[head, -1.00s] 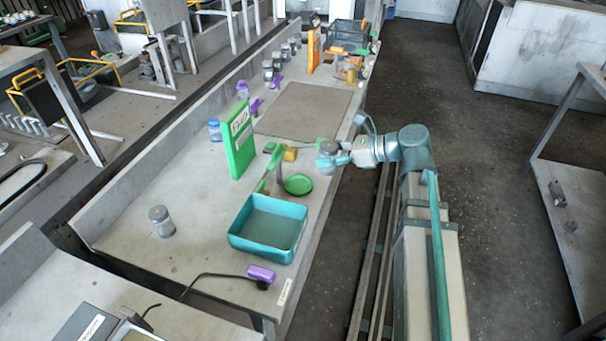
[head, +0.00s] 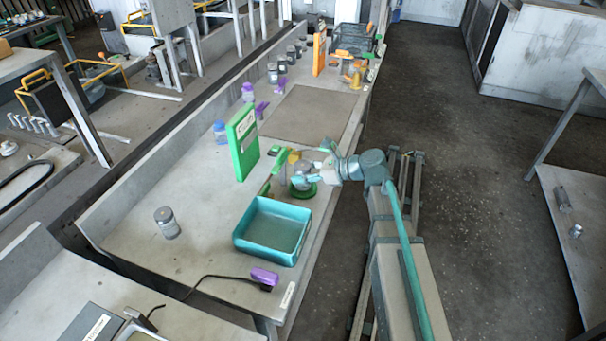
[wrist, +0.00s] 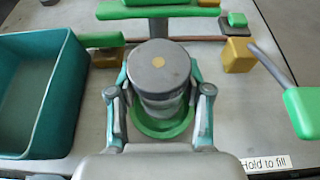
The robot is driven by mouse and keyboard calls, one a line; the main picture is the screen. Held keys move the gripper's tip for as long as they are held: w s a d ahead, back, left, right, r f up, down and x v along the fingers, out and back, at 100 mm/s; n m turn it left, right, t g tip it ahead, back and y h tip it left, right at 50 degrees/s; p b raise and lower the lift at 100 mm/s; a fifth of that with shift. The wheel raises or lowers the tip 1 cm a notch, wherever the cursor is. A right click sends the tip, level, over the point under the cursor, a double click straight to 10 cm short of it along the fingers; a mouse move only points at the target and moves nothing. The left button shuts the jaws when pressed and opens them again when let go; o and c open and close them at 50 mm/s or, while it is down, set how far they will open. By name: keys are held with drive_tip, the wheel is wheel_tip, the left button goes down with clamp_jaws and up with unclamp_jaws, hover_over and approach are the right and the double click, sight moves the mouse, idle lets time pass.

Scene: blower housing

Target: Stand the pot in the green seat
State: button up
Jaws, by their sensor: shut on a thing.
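The pot (wrist: 158,72) is a grey cylinder with a darker lid and a small tan dot on top. My gripper (wrist: 160,100) is shut on it, with one finger on each side. The pot is about upright. The green seat (wrist: 160,128) is a round green dish on the bench, partly hidden under the pot. In the head view my gripper (head: 306,179) holds the pot (head: 302,167) over the seat (head: 303,192). I cannot tell whether the pot's base touches the dish.
A teal tray (head: 240,239) stands close by, left of the seat in the wrist view. A green upright sign (head: 243,143), a yellow block (wrist: 238,55) and green bars (wrist: 155,11) are near.

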drive_tip(key=shift+f, duration=0.35)
drive_tip(key=shift+f, duration=0.1)
drive_tip(key=o, duration=1.4)
drive_tip(key=shift+c, duration=0.2)
drive_tip(key=shift+d, duration=0.2)
drive_tip(key=v, duration=1.1)
drive_tip(key=shift+d+r+b, duration=0.25)
drive_tip(key=shift+b, duration=0.1)
drive_tip(key=shift+s, duration=0.1)
